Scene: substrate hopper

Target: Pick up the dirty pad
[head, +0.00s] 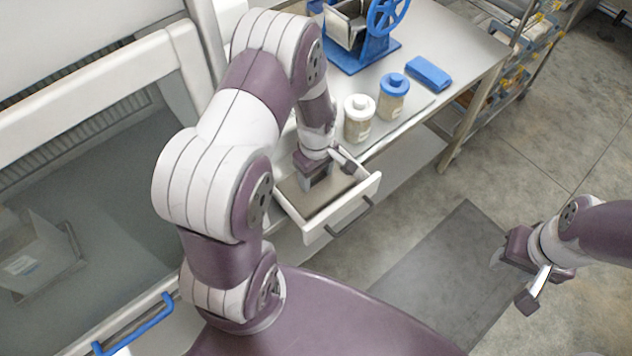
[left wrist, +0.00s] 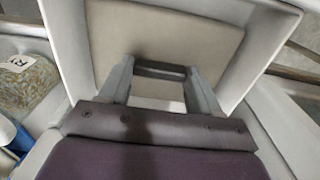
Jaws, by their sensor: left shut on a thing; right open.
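The dirty pad (left wrist: 190,35) is a flat grey-brown sheet in the bottom of an open white drawer (head: 343,210). Its brownish surface also shows in the head view (head: 302,202), around my left gripper (head: 316,182). That gripper reaches down into the drawer. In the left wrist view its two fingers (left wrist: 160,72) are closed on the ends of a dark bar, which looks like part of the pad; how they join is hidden. The pad appears to lie in the drawer; I cannot tell if it is lifted. My right gripper (head: 512,277) is open and empty above the floor at the right.
A white-lidded jar (head: 359,120) and a blue-lidded jar (head: 393,98) stand on the bench above the drawer. A blue block (head: 428,73) and a blue hand-wheel device (head: 365,50) are behind them. A glass-fronted cabinet (head: 90,190) is at the left. A dark mat (head: 425,275) lies on the floor.

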